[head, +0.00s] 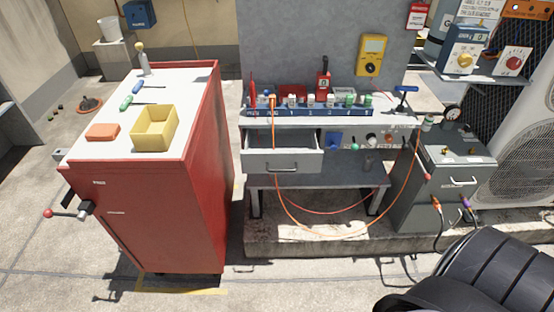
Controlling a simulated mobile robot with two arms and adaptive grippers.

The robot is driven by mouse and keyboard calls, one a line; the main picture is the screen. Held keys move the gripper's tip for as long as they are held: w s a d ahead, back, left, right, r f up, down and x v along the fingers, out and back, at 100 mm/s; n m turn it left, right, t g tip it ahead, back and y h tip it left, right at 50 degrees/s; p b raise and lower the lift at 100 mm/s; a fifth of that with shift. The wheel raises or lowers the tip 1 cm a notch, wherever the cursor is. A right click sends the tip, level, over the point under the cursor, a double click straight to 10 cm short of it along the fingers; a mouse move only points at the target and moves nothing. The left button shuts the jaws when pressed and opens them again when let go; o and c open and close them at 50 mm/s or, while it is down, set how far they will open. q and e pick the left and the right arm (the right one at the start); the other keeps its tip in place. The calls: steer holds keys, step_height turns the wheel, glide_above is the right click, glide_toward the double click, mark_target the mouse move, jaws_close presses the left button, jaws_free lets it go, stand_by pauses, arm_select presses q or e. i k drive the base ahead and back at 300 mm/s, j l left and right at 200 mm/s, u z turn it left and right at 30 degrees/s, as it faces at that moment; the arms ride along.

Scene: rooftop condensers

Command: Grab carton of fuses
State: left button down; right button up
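No label that reads as fuses is legible, so I cannot tell for sure which thing is the carton of fuses. A small orange-red box (102,132) lies flat on the white top of the red cabinet (189,190), at its left front. An open yellow bin (155,130) stands just right of it; no contents show clearly. A row of small fuse-like cylinders stands in a blue rack (309,111) on the grey bench. Neither gripper is in view. A black ribbed part at the bottom right is likely my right arm.
Two screwdrivers, one green-handled (126,102) and one blue-handled (138,87), lie behind the bin. The bench drawer (282,160) is pulled open. An orange cable (312,231) hangs below the bench. A grey machine (436,188) stands right. Floor between cabinet and bench is narrow.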

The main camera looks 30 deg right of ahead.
mark_target(340, 93)
steer(key=z, duration=1.55)
